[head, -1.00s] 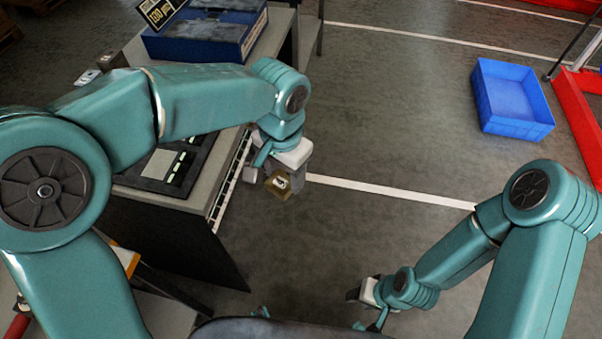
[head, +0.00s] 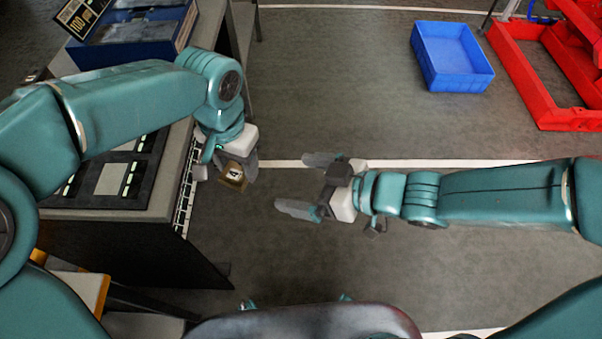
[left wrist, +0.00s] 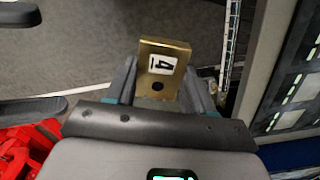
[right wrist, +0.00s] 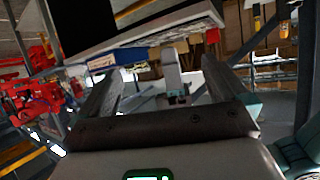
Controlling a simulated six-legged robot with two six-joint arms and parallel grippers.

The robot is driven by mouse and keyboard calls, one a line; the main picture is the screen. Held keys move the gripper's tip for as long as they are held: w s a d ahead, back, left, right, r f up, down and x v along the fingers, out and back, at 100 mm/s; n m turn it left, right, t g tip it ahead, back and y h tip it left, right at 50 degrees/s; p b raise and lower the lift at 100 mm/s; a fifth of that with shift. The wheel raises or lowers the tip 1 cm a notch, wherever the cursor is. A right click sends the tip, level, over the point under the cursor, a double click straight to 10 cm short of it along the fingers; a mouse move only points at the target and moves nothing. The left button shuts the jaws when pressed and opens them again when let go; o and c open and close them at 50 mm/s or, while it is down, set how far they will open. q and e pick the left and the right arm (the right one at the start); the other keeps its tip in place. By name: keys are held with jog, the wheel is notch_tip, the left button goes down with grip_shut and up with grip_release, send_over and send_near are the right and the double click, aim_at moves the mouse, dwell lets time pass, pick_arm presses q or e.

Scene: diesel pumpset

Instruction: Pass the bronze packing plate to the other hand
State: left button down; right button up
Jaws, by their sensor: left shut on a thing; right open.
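The bronze packing plate (head: 235,177) is a small brass-coloured block with a white label marked 4. In the left wrist view the plate (left wrist: 152,88) stands between the fingers, with a dark round hole below its label. My left gripper (head: 228,172) is shut on it, holding it in the air just off the bench's right edge. My right gripper (head: 298,184) is open and empty, to the right of the plate and apart from it, with its fingers pointing left at it. The right wrist view shows its two fingers (right wrist: 158,85) spread wide; I cannot clearly make out the plate there.
The bench (head: 160,205) with dark panels lies left, under my left arm. A blue case (head: 130,45) stands on its far end. A blue crate (head: 452,55) and a red frame (head: 530,90) are on the floor at the back right. Floor between the grippers is clear.

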jog(key=shift+n, duration=0.3)
jog(key=x, duration=0.3)
jog(key=r+x, duration=0.1)
jog(key=x, duration=0.3)
jog(key=a+r+x, duration=0.1)
jog(key=x, duration=0.3)
jog(key=shift+w+a, duration=0.2)
jog(key=shift+a, duration=0.05)
jog(key=shift+c, duration=0.3)
jog(key=c, duration=1)
pick_arm(q)
jog(key=c, duration=0.8)
grip_release()
pick_arm(e)
jog(key=shift+w+r, duration=0.1)
jog(key=c, duration=0.4)
pick_arm(q)
jog(key=o, duration=0.5)
